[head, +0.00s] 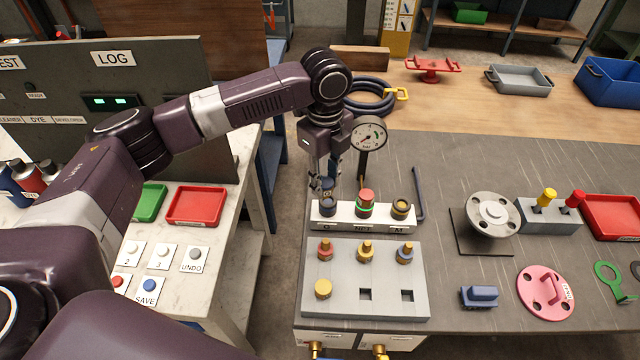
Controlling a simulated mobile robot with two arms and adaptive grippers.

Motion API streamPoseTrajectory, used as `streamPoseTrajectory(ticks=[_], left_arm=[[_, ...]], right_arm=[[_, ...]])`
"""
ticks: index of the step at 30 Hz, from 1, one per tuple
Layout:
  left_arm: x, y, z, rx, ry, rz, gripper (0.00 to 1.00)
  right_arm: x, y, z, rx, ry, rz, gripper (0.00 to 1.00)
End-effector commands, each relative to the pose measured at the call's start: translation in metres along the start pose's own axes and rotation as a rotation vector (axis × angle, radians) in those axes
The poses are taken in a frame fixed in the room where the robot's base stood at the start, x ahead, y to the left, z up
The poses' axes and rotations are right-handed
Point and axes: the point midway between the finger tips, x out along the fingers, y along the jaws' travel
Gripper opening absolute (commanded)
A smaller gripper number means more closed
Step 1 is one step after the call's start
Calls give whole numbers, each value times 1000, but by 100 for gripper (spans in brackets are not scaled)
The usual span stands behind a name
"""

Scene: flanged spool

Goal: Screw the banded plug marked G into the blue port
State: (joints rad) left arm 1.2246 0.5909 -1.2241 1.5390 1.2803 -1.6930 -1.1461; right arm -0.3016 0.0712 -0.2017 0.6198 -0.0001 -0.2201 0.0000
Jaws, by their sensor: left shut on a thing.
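My left gripper (327,186) is above the left end of a white rack (346,219). It is shut on the upper part of a dark blue plug (328,207), which is upright at the rack's left place. The fingers hide part of the plug, and I cannot tell whether it is seated or slightly lifted. I cannot read its mark clearly. A red plug with a green band (366,204) and a dark and brass plug (401,208) stand beside it. In front, a grey block holds a blue-collared brass fitting (405,252) at its right rear. My right gripper is not in view.
The grey block (343,271) also has red-collared (325,250) and brass (365,251) fittings and two square holes. A gauge (370,134) stands close behind the rack.

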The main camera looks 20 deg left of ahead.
Motion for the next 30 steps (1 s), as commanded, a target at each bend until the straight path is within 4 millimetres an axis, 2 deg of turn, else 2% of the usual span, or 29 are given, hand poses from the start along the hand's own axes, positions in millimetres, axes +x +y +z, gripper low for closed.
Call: streamPoseTrajectory(ticks=[9,15,23,30], left_arm=[[3,-24,14,474,-2,5,0],[8,-33,20,708,-2,8,0],[13,-37,24,834,-3,11,0],[26,-36,24,839,-4,11,0]], right_arm=[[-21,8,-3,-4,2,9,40],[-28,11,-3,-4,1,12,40],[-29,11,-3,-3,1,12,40],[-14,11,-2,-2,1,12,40]])
